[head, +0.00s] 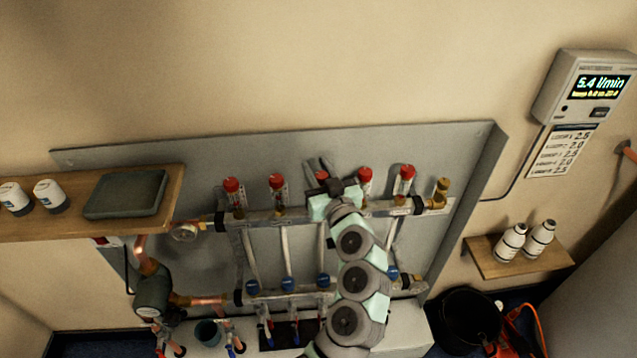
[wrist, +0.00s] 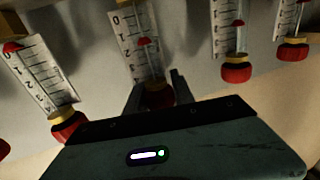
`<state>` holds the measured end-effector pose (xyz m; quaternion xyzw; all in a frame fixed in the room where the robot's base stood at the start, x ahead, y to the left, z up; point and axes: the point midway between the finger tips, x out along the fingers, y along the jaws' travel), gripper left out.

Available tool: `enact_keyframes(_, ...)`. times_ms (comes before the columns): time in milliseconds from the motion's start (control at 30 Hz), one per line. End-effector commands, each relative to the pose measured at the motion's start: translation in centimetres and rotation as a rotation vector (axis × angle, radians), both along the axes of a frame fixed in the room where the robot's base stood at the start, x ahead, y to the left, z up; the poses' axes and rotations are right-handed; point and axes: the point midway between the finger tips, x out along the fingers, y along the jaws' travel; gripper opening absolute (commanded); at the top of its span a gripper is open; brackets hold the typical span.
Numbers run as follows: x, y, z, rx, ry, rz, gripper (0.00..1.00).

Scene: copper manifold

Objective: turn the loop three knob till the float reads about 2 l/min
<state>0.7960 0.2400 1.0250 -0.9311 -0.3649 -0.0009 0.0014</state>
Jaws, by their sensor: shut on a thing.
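The loop three knob is the red middle one in the row on the upper manifold bar (head: 290,213). My gripper (head: 321,178) is at it, coming from the front. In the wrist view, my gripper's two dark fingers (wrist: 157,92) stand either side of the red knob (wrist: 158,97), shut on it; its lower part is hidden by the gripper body. Its float gauge (wrist: 128,45) has a white scale and a red float (wrist: 145,43), near the low numbers; the exact reading is too blurred to tell.
Neighbouring red knobs (wrist: 68,123) (wrist: 236,70) with gauges stand close on both sides. A wall display (head: 600,86) reads 5.4 l/min, above a card (head: 562,150) of loop values. A wooden shelf (head: 170,200) with a dark box is left; a small shelf (head: 480,258) with two bottles is right.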

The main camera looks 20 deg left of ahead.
Motion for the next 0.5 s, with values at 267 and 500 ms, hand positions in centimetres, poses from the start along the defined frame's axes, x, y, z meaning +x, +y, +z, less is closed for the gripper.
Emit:
enact_keyframes(267,-0.15,0.03,0.02,-0.003,0.000,0.036,0.00)
enact_keyframes(500,-0.15,0.04,0.04,-0.003,0.000,0.036,0.32)
